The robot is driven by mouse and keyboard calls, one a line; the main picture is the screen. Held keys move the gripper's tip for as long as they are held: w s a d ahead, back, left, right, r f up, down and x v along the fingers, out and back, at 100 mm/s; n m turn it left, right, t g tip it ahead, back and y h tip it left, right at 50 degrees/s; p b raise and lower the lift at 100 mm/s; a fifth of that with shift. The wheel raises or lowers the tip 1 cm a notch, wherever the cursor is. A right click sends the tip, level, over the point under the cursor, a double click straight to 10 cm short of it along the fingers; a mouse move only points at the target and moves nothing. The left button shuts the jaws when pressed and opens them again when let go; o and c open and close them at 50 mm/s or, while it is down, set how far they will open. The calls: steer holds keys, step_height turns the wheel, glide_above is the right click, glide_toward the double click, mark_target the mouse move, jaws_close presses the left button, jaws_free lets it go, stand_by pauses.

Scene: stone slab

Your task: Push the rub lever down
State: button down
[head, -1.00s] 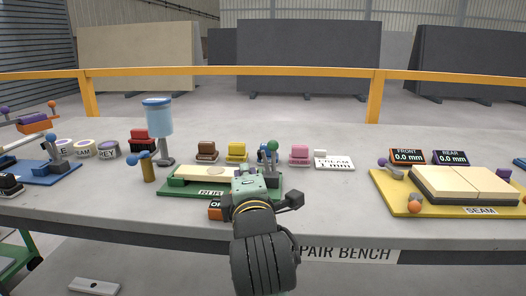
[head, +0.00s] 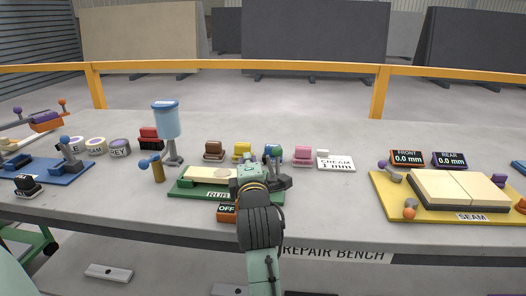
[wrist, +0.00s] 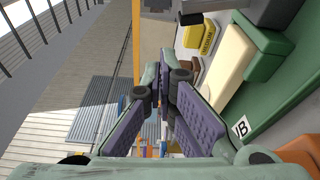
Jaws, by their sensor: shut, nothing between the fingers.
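The rub station is a green board (head: 190,190) labelled RUB, with a cream slab (head: 205,174) on it. Its lever has a green knob (head: 277,151) and stands raised at the board's right side; its lower part is hidden behind my wrist. My gripper (head: 250,171) is at the right part of the board, just left of the lever in the head view, its fingertips largely hidden. In the wrist view my gripper's purple-padded fingers (wrist: 162,95) hold nothing. The green board (wrist: 275,85) and cream slab (wrist: 229,66) lie to their right there. I cannot tell whether the gripper touches the lever.
An orange OFF box (head: 227,209) stands at the board's front. Behind are brown (head: 214,150), yellow (head: 241,150) and pink (head: 303,154) blocks and a white card (head: 337,163). A blue cup dispenser (head: 166,122) stands left. A yellow seam station (head: 385,205) is right, with bare bench between.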

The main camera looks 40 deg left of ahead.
mark_target(280, 148)
steer(key=shift+w+d+r+p, duration=0.1)
steer(key=shift+w+d+p, duration=0.15)
steer(key=shift+w+d, duration=0.45)
steer(key=shift+w+d+r+p, duration=0.15)
steer(key=shift+w+d, duration=0.25)
steer(key=shift+w, duration=0.55)
steer(key=shift+w+d+r+m, duration=0.15)
steer(key=shift+w+d+m, duration=0.25)
steer(key=shift+m, duration=0.5)
steer(key=d+m, duration=0.1)
steer(key=w+d+m+b, duration=0.1)
steer(key=m, duration=0.1)
steer(key=d+m+t+b, duration=0.1)
steer(key=shift+w+d+m+y, duration=0.1)
steer(key=shift+w+m+y, duration=0.25)
steer(key=shift+m+y, duration=0.05)
steer(key=shift+w+d+f+m+t+h+b, duration=0.1)
steer(key=shift+w+d+f+m+t+b, duration=0.35)
steer(key=shift+m, duration=0.7)
steer(key=shift+w+d+f+m+t+h+b, duration=0.15)
steer(key=shift+w+d+m+b, duration=0.3)
steer(key=shift+d+m, duration=0.6)
steer(key=shift+w+d+f+m+t+h+b, duration=0.1)
steer(key=shift+w+d+f+m+t+b, duration=0.3)
steer(key=shift+m, duration=0.9)
steer(key=shift+s+d, duration=0.1)
steer(key=shift+r, duration=0.15)
